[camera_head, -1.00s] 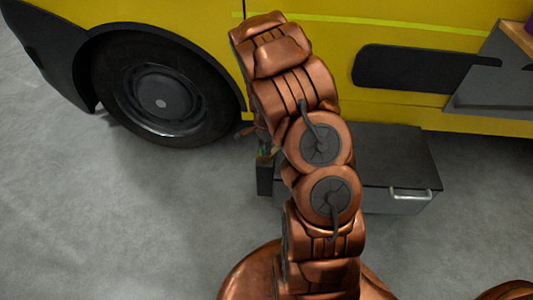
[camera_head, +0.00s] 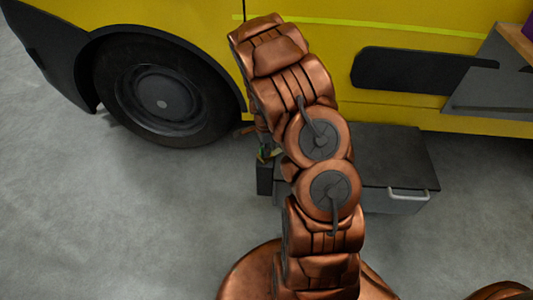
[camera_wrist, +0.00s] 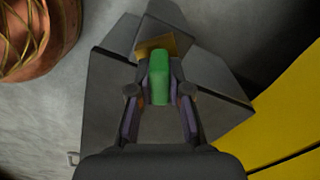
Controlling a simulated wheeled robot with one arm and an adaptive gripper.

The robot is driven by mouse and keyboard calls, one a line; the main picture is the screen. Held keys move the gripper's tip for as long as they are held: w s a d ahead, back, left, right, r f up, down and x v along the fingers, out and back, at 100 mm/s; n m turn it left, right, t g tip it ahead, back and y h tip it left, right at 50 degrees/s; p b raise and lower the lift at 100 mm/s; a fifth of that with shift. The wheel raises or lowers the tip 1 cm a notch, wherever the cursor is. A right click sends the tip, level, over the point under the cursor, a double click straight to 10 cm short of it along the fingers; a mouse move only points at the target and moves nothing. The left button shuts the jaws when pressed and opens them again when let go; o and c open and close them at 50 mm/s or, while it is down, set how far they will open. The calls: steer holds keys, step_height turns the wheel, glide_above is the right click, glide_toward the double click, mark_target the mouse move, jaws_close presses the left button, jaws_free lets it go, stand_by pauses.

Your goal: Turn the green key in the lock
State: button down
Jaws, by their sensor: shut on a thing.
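The green key (camera_wrist: 159,75) is between the fingertips of my gripper (camera_wrist: 159,92) in the wrist view, and the jaws are shut on it. A brass-coloured plate, which looks like the lock (camera_wrist: 170,43), sits right behind the key on a dark block. How deep the key sits in the lock is hidden. In the head view my arm covers most of the gripper; a small bit of green shows beside it above the dark block (camera_head: 264,180).
A grey box with a dark lid (camera_head: 398,155) and a metal handle stands right of my arm. A yellow vehicle (camera_head: 180,15) with a black wheel (camera_head: 160,95) is behind. The grey floor at left is clear.

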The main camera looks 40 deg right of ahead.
steer(key=shift+m+p, duration=1.5)
steer(key=shift+m, duration=0.1)
steer(key=shift+r+m+p, duration=0.1)
steer(key=shift+m+p, duration=1.4)
steer(key=shift+m, duration=0.4)
steer(key=c, duration=1)
jaws_free()
